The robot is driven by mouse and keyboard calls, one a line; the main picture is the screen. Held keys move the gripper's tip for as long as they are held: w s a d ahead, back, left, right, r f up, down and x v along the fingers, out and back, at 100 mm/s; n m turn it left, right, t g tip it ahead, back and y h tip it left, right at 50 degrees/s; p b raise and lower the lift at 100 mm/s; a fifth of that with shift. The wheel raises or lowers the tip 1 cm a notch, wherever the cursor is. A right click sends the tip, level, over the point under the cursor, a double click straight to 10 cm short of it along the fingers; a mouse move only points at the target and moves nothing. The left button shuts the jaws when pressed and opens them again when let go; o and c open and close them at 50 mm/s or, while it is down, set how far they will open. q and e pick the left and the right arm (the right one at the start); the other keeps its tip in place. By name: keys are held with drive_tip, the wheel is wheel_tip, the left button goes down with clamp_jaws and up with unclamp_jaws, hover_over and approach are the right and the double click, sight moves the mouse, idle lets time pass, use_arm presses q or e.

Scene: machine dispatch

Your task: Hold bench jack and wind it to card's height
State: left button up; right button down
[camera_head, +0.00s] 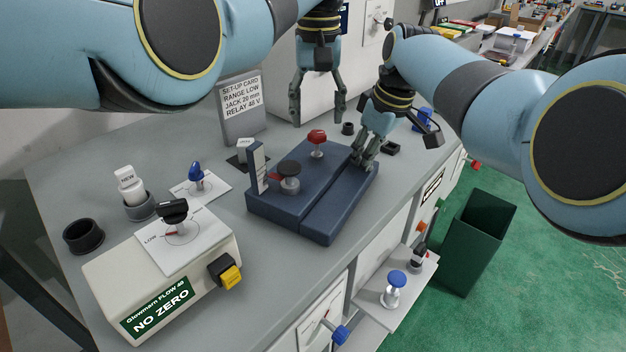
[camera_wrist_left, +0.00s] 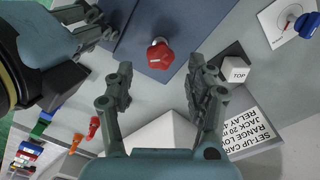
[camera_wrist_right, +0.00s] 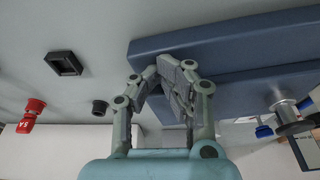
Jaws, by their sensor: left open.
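The bench jack (camera_head: 322,222) is a dark blue block with a groove along it, on the grey bench. The set-up card (camera_head: 241,105) reads JACK 20 mm.
A white NO ZERO box (camera_head: 107,280) with a black knob and yellow button is at front left. A NEW part (camera_head: 130,183) stands in a cup near a black ring (camera_head: 83,236). A blue knob (camera_head: 196,174) sits on a white plate. A green bin (camera_head: 476,240) stands right.

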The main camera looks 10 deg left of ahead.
sight(317, 133)
use_arm(q)
drive_tip(key=shift+f, duration=1.9)
drive_tip(key=c, duration=1)
